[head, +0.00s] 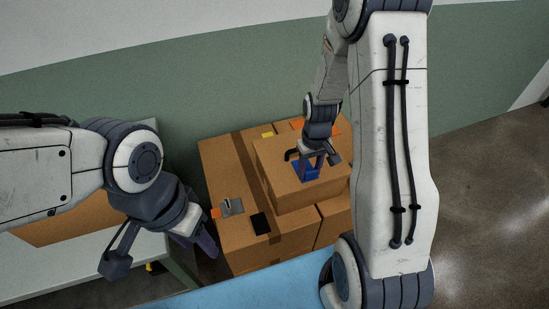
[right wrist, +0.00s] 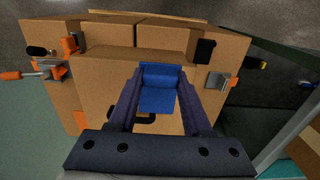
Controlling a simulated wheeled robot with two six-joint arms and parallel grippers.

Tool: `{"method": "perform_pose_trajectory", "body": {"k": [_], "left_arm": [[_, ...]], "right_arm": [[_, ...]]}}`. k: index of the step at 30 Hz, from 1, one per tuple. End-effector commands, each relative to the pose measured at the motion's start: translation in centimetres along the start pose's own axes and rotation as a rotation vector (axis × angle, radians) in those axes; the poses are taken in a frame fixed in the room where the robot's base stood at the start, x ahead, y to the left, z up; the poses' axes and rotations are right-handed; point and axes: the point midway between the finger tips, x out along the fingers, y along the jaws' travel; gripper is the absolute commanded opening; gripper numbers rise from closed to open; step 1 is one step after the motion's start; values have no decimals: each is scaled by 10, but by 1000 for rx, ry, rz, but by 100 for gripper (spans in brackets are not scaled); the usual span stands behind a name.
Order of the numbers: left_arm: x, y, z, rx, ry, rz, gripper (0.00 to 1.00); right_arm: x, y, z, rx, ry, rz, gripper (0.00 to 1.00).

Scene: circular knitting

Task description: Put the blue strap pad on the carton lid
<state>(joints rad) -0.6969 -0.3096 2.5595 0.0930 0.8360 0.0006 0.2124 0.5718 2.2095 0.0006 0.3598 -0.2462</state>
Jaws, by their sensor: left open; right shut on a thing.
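The blue strap pad (head: 309,174) is at the top of the smaller raised carton, over its lid (head: 281,183). My right gripper (head: 311,162) points down and is shut on the pad. In the right wrist view the pad (right wrist: 160,92) sits between the two dark fingers, with the brown carton lid (right wrist: 105,72) behind it. I cannot tell whether the pad touches the lid. My left gripper (head: 160,253) is open and empty at the lower left, away from the carton.
Larger cartons (head: 222,165) surround the raised one. A grey metal plate (head: 232,207), a black patch (head: 261,223) and a yellow piece (head: 267,135) lie on them. An orange-handled tool (right wrist: 12,75) shows in the right wrist view. A table (head: 70,275) stands left; a blue surface (head: 265,287) is nearest.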

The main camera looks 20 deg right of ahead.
Motion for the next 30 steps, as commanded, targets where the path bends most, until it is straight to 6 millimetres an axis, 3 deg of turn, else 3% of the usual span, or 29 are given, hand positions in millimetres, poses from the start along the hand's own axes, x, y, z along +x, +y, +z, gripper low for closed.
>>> {"method": "perform_pose_trajectory", "body": {"k": [15,21,30], "left_arm": [[-32,2,-2,-2,0,0,50],[-36,3,-2,-2,0,0,50],[-50,4,-2,-2,0,0,50]], "right_arm": [[60,-44,-91,-2,0,0,0],[71,-50,-100,-1,-2,0,0],[106,-50,-100,-1,-1,0,0]]}}
